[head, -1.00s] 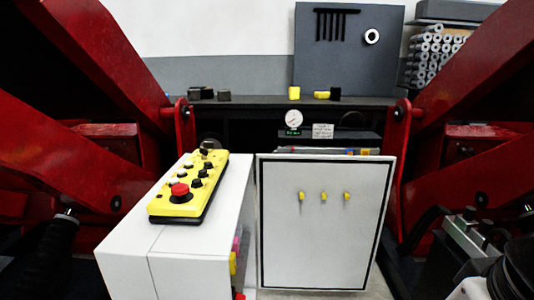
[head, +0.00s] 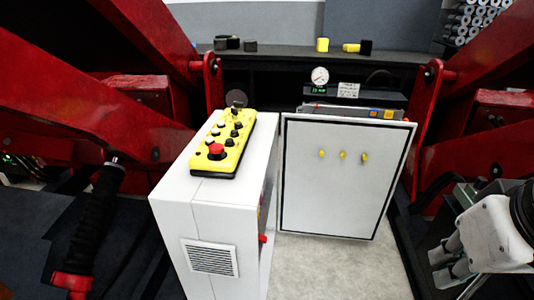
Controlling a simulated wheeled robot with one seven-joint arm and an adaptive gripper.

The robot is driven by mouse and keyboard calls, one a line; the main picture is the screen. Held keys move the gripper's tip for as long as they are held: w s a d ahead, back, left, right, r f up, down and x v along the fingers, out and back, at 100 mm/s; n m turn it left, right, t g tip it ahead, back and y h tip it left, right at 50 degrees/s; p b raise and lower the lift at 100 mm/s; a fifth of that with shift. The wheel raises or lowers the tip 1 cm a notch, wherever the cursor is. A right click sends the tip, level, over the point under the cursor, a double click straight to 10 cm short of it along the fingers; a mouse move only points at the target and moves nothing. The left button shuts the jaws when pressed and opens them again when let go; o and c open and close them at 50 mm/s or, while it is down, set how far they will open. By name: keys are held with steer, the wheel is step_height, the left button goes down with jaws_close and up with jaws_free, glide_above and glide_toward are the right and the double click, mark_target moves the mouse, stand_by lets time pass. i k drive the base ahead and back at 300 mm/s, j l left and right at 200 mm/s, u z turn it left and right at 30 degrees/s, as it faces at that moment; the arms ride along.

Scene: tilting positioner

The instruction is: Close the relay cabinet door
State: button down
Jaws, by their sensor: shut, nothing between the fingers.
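The relay cabinet (head: 225,200) is a white box left of centre, with a vent grille on the side facing me. Its opening is on its right side, seen at a steep angle, so the inside is mostly hidden. The cabinet door (head: 340,190) is a white panel with a dark edge seal and three yellow knobs. It stands wide open to the right of the cabinet, with its face towards me. My gripper (head: 440,268) is at the lower right edge, shut and empty, clear of the door. Its wrist is partly cut off.
A yellow control box (head: 229,145) with a red button lies on the cabinet. Red machine arms (head: 110,110) flank both sides. A dark bench (head: 280,58) runs behind. Pale floor (head: 335,265) is free before the door.

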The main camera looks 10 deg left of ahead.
mark_target(339, 176)
steer(key=i+z, duration=0.15)
steer(key=i, duration=0.35)
steer(key=i+z, duration=0.1)
steer(key=i, duration=0.35)
steer(key=i+j+z, duration=0.15)
steer(key=i, duration=0.35)
steer(key=i+j+z, duration=0.15)
steer(key=i, duration=0.35)
steer(key=i+j+z, duration=0.1)
steer(key=i, duration=0.35)
